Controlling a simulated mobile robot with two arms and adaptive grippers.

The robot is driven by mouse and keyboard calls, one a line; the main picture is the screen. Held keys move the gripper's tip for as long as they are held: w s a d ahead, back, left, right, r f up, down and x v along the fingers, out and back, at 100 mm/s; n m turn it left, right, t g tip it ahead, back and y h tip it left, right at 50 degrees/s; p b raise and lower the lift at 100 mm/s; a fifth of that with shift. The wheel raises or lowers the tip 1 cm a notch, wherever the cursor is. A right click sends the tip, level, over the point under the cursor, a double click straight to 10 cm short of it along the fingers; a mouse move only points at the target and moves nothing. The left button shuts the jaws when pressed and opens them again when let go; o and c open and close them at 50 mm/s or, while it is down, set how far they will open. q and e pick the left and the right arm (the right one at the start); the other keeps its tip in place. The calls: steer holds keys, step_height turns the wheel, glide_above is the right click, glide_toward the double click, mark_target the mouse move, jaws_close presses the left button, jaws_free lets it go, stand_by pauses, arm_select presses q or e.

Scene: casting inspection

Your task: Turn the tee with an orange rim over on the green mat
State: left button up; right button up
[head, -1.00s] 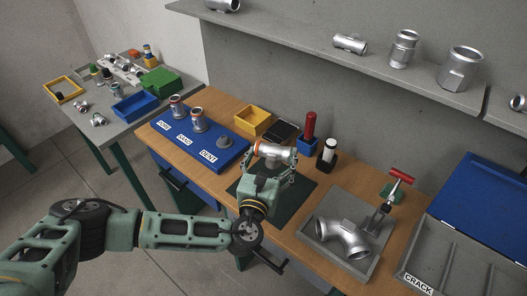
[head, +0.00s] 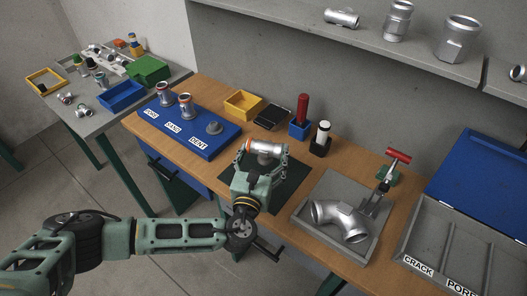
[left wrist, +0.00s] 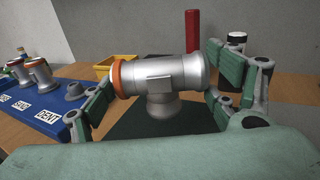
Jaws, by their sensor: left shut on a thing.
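The silver tee with an orange rim (head: 266,148) is over the green mat (head: 292,177). My left gripper (head: 262,152) is shut on it, one finger at each end. In the left wrist view the tee (left wrist: 160,74) lies level, its orange rim at the left end by the left finger. Its short branch points down toward the mat; whether the branch touches the mat I cannot tell. The gripper's body hides part of the mat. My right gripper is not in view.
Left of the mat is a blue board (head: 190,132) with labels and fittings. Behind stand a yellow bin (head: 243,105), a black tray (head: 272,117), a red-handled tool (head: 302,108) and a white-topped bottle (head: 322,134). A grey tray (head: 369,242) with a large elbow fitting lies to the right.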

mark_target(264, 165)
arm_select(q)
steer(key=shift+f+b, duration=1.5)
steer(key=shift+f, duration=0.65)
steer(key=shift+f+b, duration=0.35)
steer(key=shift+f, duration=0.1)
steer(key=o, duration=1.9)
steer(key=shift+o, duration=0.7)
steer(key=shift+f, duration=0.1)
steer(key=shift+f, duration=0.15)
steer(key=v, duration=1.2)
